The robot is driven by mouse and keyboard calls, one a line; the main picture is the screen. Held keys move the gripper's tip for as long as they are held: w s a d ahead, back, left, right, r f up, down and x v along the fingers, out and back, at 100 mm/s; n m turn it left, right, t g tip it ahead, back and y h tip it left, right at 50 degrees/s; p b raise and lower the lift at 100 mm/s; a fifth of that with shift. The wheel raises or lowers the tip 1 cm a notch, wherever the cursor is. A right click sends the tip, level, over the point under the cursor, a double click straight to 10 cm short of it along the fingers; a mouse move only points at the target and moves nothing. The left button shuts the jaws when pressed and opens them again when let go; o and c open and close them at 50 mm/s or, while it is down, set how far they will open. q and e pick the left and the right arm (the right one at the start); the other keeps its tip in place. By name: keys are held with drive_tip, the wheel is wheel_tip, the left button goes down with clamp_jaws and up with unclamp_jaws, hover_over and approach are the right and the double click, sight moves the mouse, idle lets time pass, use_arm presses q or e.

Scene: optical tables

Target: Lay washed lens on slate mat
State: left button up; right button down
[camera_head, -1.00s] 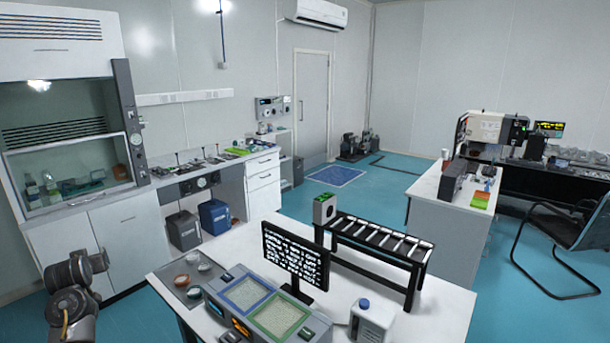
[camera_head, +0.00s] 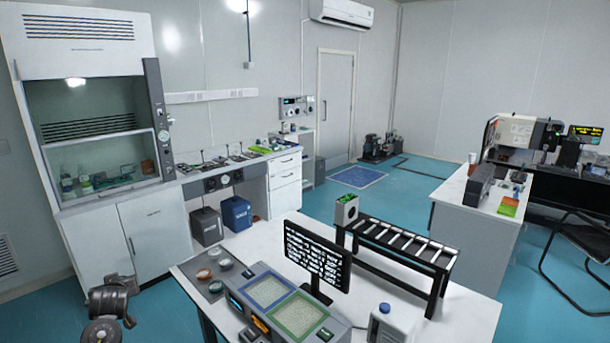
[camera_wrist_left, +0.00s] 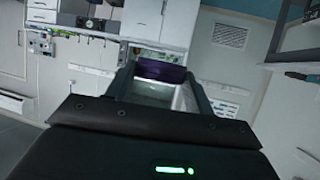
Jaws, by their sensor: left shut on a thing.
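My left gripper (camera_wrist_left: 160,88) shows in the left wrist view, its two fingers shut on a dark purple piece (camera_wrist_left: 162,72). The piece sits between the fingertips, clear of any surface. It may be the lens, but the dim picture does not show its shape well. In the head view only part of my left arm shows at the lower left; its gripper is out of the picture. A grey mat (camera_head: 190,272) lies on the near white table's left end with several small dishes on it. I cannot tell whether it is the slate mat. My right gripper is out of view.
The near white table (camera_head: 470,318) bears a console with two panels (camera_head: 268,290), a monitor (camera_head: 317,258), a roller rack (camera_head: 398,240) and a white bottle (camera_head: 390,325). A fume hood (camera_head: 95,130) and counter line the left wall. Blue floor is open between the counter and tables.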

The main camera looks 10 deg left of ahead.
use_arm(q)
drive_tip(key=w+d+r+m+t+h, duration=0.2)
drive_tip(key=d+r, duration=0.1)
drive_tip(key=d, duration=0.9)
drive_tip(key=w+d+r+m+t+h, duration=0.1)
drive_tip(key=w+d+r+m+h, duration=0.15)
drive_tip(key=d, duration=0.85)
drive_tip(key=s+d+r+m+t+h, duration=0.1)
drive_tip(key=s+d+r+m+h, duration=0.15)
drive_tip(key=d+r, duration=0.65)
drive_tip(key=s+d+r+m+h, duration=0.2)
drive_tip(key=s+d+r, duration=0.15)
drive_tip(key=d, duration=0.95)
wheel_tip(320, 180, down, 7)
drive_tip(key=b, duration=0.8)
drive_tip(key=shift+w+f, duration=0.15)
drive_tip(key=shift+f, duration=0.05)
